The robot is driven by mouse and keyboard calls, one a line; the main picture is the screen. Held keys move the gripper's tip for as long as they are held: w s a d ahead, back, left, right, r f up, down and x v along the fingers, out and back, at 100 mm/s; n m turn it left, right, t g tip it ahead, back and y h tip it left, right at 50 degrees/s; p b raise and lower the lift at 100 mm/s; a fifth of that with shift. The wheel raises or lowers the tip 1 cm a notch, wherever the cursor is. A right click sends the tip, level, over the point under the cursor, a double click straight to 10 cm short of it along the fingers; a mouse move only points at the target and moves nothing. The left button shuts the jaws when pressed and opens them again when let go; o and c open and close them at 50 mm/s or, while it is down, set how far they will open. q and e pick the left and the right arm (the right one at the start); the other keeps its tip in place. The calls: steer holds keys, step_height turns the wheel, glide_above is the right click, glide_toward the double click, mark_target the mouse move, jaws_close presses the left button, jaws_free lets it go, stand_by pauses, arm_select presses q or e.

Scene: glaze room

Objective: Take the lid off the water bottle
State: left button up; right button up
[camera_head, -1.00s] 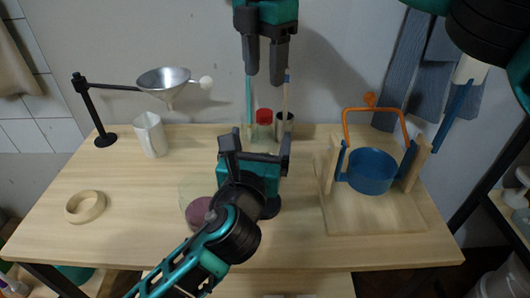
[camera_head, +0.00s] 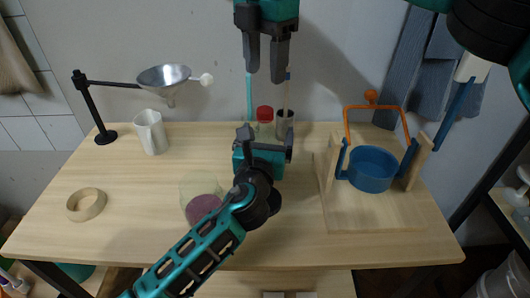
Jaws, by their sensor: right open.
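The water bottle (camera_head: 264,130) is pale and see-through with a red lid (camera_head: 264,113). It stands upright near the back edge of the table, and its lower part is hidden behind my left gripper. My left gripper (camera_head: 265,142) is low over the table in front of the bottle, its fingers spread to either side of it. I cannot tell whether they touch it. My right gripper (camera_head: 265,68) hangs above the bottle, fingers pointing down, open and empty, with a gap above the red lid.
A dark cup (camera_head: 284,127) with brushes stands right beside the bottle. A white pitcher (camera_head: 151,134), a funnel (camera_head: 164,78) on a stand and a wooden ring (camera_head: 86,205) are at left. A blue pot (camera_head: 371,172) with an orange handle is at right.

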mark_target(265, 109)
arm_select(q)
steer(key=c, duration=1.7)
jaws_close()
arm_select(e)
steer(key=m, duration=0.9)
steer(key=shift+f, duration=4)
steer(key=shift+c, duration=0.5)
